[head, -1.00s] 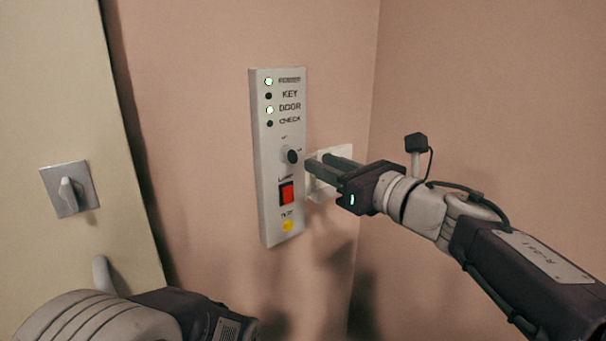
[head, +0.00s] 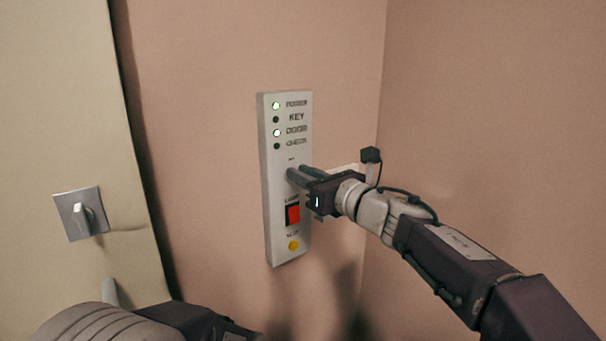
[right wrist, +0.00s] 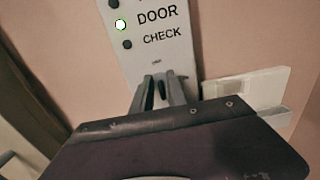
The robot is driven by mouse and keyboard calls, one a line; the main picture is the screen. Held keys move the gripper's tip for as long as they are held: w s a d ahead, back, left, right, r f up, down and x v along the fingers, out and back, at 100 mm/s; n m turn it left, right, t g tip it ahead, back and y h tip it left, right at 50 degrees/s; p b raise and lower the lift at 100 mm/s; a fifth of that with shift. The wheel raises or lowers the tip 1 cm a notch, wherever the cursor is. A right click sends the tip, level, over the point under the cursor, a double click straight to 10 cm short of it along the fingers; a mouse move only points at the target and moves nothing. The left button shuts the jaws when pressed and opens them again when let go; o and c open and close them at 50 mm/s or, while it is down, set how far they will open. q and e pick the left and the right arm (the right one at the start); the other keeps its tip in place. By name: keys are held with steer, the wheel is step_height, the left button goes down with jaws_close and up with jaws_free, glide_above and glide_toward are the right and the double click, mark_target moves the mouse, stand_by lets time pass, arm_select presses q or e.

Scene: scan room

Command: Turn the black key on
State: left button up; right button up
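The pale control panel (head: 272,225) is on the pink wall. My right gripper (head: 297,172) is at its key switch, above the red lamp switch, and its fingers cover the switch in the head view. In the right wrist view the black key (right wrist: 161,90) shows as a small dark shape between the two fingertips (right wrist: 161,94). The fingers stand apart, with a narrow gap beside the key. The key's exact angle is hard to make out. The KEY light (head: 276,119) is dark. My left gripper is out of view; only part of my left arm shows.
The red lamp switch (head: 293,214) and the yellow button (head: 293,245) sit below the fingers. The POWER light (head: 276,105) and DOOR light (head: 276,132) are green; CHECK (head: 277,146) is dark. A pale wall fitting (right wrist: 245,88) is close on the right, near the room corner.

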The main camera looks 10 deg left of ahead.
jaws_close()
steer(key=shift+w+d+f+m+p, duration=0.2)
steer(key=shift+m+p, duration=0.85)
steer(key=shift+m, duration=1.9)
steer(key=shift+w+d+f+m+p, duration=0.2)
steer(key=shift+m+p, duration=0.9)
steer(key=shift+m, duration=1.9)
steer(key=shift+w+f+m+p, duration=0.25)
steer(key=shift+m+p, duration=0.8)
steer(key=shift+m, duration=1.9)
steer(key=shift+f, duration=0.1)
